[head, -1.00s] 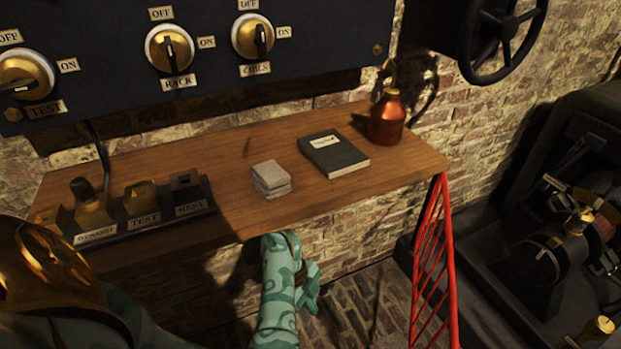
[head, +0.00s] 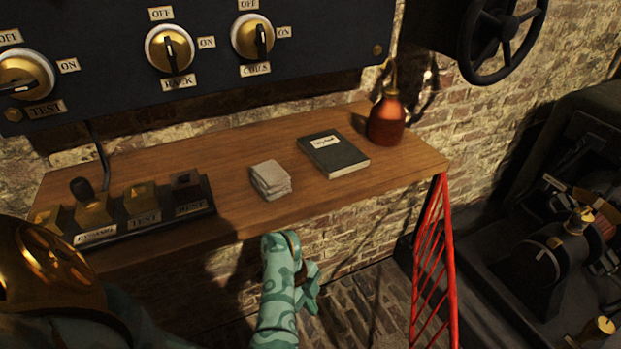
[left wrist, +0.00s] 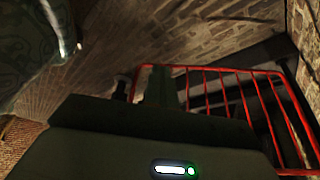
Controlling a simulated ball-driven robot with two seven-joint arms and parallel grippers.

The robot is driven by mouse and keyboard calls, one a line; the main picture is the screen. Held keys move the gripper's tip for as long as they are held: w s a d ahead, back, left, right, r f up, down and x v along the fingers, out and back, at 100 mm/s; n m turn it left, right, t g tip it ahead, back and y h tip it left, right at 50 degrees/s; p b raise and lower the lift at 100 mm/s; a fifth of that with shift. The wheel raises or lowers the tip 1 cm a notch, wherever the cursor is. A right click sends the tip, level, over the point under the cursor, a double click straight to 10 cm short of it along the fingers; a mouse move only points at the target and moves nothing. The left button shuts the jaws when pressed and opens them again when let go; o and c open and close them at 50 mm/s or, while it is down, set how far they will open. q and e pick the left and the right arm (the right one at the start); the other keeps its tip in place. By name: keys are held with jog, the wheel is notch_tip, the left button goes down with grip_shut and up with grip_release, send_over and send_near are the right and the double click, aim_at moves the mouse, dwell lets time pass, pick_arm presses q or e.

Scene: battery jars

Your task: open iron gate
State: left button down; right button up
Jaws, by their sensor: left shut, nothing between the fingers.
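The red iron gate (head: 436,262) stands below the right end of the wooden shelf, seen at a steep angle in the head view. In the left wrist view its red bars and top rail (left wrist: 228,70) span the right half. My left gripper (head: 307,288) is low in front of the shelf, left of the gate and apart from it in the head view. It is shut and empty. In the left wrist view the dark gripper (left wrist: 150,88) partly covers the lower left of the gate. No latch can be made out. My right gripper is not in view.
The wooden shelf (head: 235,150) holds a copper oil can (head: 386,122), a dark book (head: 334,155), folded cloths (head: 270,180) and a block of switches (head: 140,207). A handwheel (head: 505,35) is upper right. Dark machinery (head: 550,250) lies beyond the gate. Brick floor (head: 360,310) shows between gripper and gate.

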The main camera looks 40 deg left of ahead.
pick_arm(q)
jog(key=c, duration=1.5)
grip_release()
